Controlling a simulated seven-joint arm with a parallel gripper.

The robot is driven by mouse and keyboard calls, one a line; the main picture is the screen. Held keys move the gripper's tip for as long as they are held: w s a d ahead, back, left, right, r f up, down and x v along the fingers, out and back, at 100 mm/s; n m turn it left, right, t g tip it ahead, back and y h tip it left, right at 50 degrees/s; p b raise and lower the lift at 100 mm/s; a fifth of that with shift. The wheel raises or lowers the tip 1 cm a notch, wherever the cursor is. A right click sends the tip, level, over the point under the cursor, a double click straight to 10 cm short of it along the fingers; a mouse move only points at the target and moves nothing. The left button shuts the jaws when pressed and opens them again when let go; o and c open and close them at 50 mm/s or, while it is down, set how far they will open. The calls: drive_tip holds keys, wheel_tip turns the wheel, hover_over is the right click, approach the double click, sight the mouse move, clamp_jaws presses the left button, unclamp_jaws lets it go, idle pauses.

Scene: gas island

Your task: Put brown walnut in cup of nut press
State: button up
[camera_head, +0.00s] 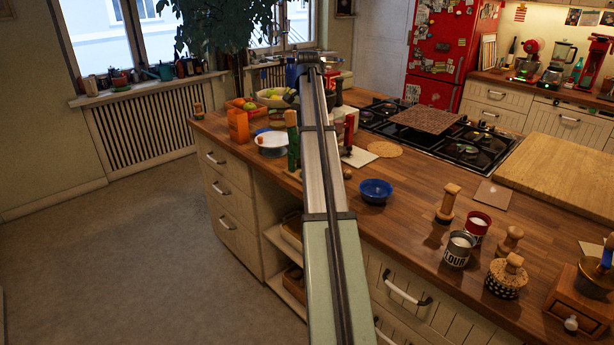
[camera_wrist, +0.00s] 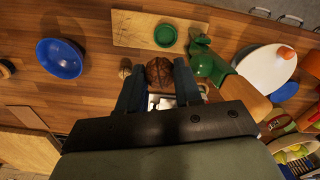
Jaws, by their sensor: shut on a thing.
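In the wrist view a brown walnut (camera_wrist: 159,74) sits between the two dark fingers of my gripper (camera_wrist: 159,68), which is shut on it. A smaller, paler nut (camera_wrist: 125,69) lies on the counter just left of the fingers. A small green cup (camera_wrist: 165,36) stands on a wooden board ahead of the gripper, apart from the walnut. A green object with a wooden part (camera_wrist: 207,62) is close on the right; I cannot tell whether it is the nut press. In the head view my arm hides the gripper and walnut.
A blue bowl (camera_head: 375,190) stands on the wooden counter, and shows at the left of the wrist view (camera_wrist: 60,60). A white plate (camera_wrist: 267,70) is to the right. A stove (camera_head: 440,135) lies beyond my arm. Jars and mills crowd the counter's near right.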

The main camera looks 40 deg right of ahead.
drive_tip(key=m, duration=0.1)
drive_tip(key=w+d+r+m, duration=0.1)
drive_tip(key=shift+w+r+m, duration=0.1)
drive_tip(key=shift+r+m, duration=0.05)
drive_tip(key=shift+m, duration=0.25)
drive_tip(key=m, duration=1.5)
drive_tip(key=r+m, duration=0.1)
drive_tip(key=m, duration=0.7)
drive_tip(key=shift+w, duration=0.1)
wheel_tip(320, 180, down, 18)
drive_tip(key=shift+r, duration=0.1)
drive_tip(key=shift+f, duration=0.4)
